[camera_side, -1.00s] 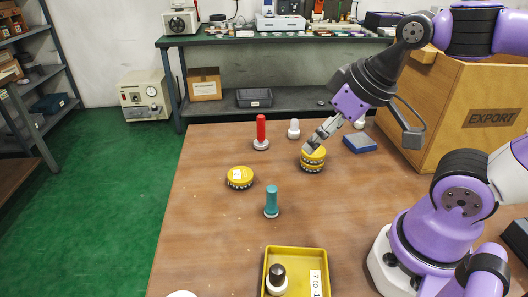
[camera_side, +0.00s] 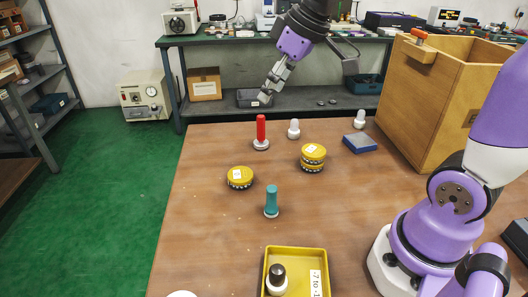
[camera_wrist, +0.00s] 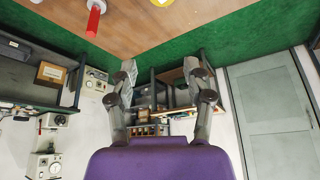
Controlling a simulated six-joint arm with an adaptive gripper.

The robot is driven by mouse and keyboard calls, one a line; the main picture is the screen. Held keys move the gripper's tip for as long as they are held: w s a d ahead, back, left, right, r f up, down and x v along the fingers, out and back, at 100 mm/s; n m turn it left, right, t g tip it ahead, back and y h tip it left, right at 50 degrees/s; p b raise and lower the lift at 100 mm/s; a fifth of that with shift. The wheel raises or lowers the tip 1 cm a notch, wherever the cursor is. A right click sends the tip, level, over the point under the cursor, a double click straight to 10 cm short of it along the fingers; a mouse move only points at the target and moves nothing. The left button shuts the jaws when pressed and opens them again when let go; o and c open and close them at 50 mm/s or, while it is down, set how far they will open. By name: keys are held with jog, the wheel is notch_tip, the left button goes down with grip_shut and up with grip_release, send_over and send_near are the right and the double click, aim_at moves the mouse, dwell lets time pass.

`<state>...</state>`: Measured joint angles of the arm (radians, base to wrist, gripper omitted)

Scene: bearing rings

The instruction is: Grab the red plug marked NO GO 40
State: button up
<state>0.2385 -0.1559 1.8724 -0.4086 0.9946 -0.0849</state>
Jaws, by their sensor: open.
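The red plug (camera_side: 261,129) stands upright on a white round base near the far edge of the wooden table in the side view. Its marking is too small to read. It also shows in the wrist view (camera_wrist: 93,22), at the upper left. My gripper (camera_side: 266,97) is above the plug, raised over the table's far edge and pointing down and left. In the wrist view its two fingers (camera_wrist: 163,68) are spread apart with nothing between them.
A white plug (camera_side: 294,130) stands right of the red one. Stacked yellow rings (camera_side: 313,158), a single yellow ring (camera_side: 240,177), a teal plug (camera_side: 271,202) and a yellow tray (camera_side: 324,262) lie nearer. A blue block (camera_side: 360,143) and wooden crate (camera_side: 440,100) are at right.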

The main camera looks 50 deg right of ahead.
jog(key=w+d+f+n, duration=0.1)
jog(key=w+d+n, duration=0.1)
jog(key=w+d, duration=0.35)
jog(key=n+g+y, duration=0.1)
jog(key=n, duration=0.1)
send_near(262, 116)
jog(key=w, duration=0.1)
jog(key=x, duration=0.5)
jog(key=shift+s+f, duration=0.1)
jog(key=shift+f, duration=0.25)
jog(key=x, duration=0.5)
jog(key=shift+s+a+f, duration=0.15)
jog(key=shift+s+f, duration=0.15)
jog(key=shift+c, duration=0.4)
grip_shut()
